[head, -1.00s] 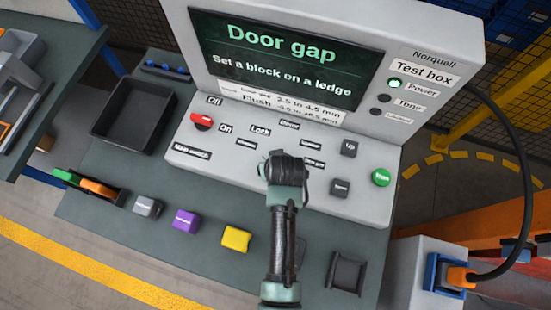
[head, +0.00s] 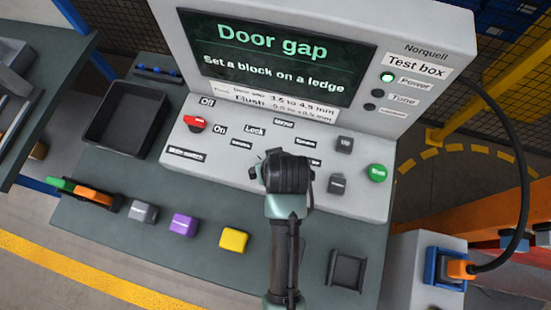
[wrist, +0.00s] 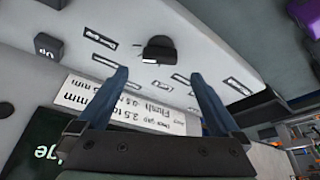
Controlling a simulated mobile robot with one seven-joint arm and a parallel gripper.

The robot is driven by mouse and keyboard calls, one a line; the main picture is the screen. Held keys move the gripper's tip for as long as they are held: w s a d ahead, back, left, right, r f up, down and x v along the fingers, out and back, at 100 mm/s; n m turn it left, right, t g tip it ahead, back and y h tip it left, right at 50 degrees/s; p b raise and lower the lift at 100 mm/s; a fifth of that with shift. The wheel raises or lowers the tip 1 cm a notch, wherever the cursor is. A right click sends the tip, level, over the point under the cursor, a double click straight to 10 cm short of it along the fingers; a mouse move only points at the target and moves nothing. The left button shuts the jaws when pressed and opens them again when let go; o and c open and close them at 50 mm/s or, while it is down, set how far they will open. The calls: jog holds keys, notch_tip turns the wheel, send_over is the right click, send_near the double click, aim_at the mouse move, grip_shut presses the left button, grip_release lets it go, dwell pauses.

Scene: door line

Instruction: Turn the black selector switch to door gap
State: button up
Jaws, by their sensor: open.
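The black selector switch (wrist: 160,50) shows in the wrist view as a round black knob with a pale mark on its lower edge. Small labels ring it on the sloped white panel. My gripper (wrist: 160,76) is open and empty, its two blue fingers apart on either side of the switch's line. The knob appears just beyond the fingertips; contact cannot be told. In the head view my gripper (head: 287,172) hovers over the middle of the panel and hides most or all of the switch. The test box screen (head: 277,60) reads "Door gap" and "Set a block on a ledge".
A red main switch (head: 196,124) sits left on the panel, with grey buttons (head: 344,144) and a green button (head: 377,173) right. Grey, purple and yellow blocks (head: 234,239) stand in front. A black tray (head: 125,117) is at left. A cable (head: 522,170) loops at right.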

jog(key=shift+v, duration=2.9)
